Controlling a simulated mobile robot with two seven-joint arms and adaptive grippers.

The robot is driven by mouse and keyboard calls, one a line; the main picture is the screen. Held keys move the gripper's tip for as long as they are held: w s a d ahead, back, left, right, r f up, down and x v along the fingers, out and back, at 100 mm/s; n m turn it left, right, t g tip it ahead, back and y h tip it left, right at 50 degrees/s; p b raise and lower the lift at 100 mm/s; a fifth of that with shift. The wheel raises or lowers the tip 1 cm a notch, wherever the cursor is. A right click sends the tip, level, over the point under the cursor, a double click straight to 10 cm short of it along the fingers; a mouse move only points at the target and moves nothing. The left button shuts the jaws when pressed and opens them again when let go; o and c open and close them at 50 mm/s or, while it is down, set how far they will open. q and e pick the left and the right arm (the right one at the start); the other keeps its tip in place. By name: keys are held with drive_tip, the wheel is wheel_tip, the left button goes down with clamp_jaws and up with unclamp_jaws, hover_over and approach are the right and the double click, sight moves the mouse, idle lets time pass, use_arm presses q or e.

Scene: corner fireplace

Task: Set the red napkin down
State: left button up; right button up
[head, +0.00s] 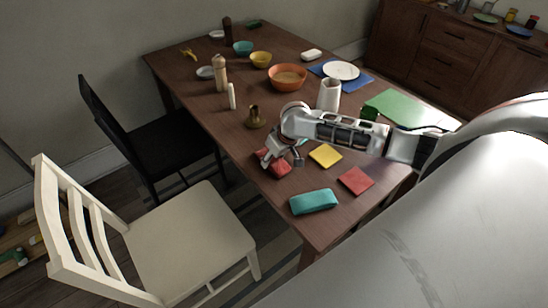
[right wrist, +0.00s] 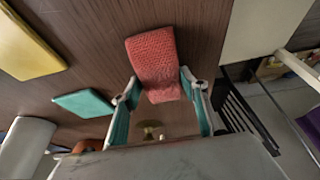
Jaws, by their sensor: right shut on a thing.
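My right gripper (head: 272,157) is over the near left part of the table and is shut on a red napkin (head: 280,167). In the right wrist view the red napkin (right wrist: 154,58) is a textured, folded cloth whose lower end sits between the fingertips (right wrist: 161,88); its far end reaches out beyond them. It is low over the wood near the table's edge; whether it touches the tabletop I cannot tell. A second, flat red square (head: 356,180) lies apart on the table to the right. My left gripper is not in view.
A yellow square (head: 325,155) and a folded teal cloth (head: 314,201) lie nearby on the table (head: 252,166). A white pitcher (head: 329,95), a brass-coloured vase (head: 255,118) and an orange bowl (head: 288,77) stand farther back. A white chair (head: 190,235) and a black chair (head: 165,145) stand left.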

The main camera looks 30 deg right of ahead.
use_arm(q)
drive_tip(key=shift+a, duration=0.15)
use_arm(e)
drive_tip(key=shift+f, duration=0.15)
drive_tip(key=o, duration=1)
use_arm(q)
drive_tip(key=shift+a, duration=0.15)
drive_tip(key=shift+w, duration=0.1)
use_arm(e)
drive_tip(key=v, duration=1.2)
drive_tip(key=shift+r, duration=0.25)
drive_tip(key=shift+w, duration=0.1)
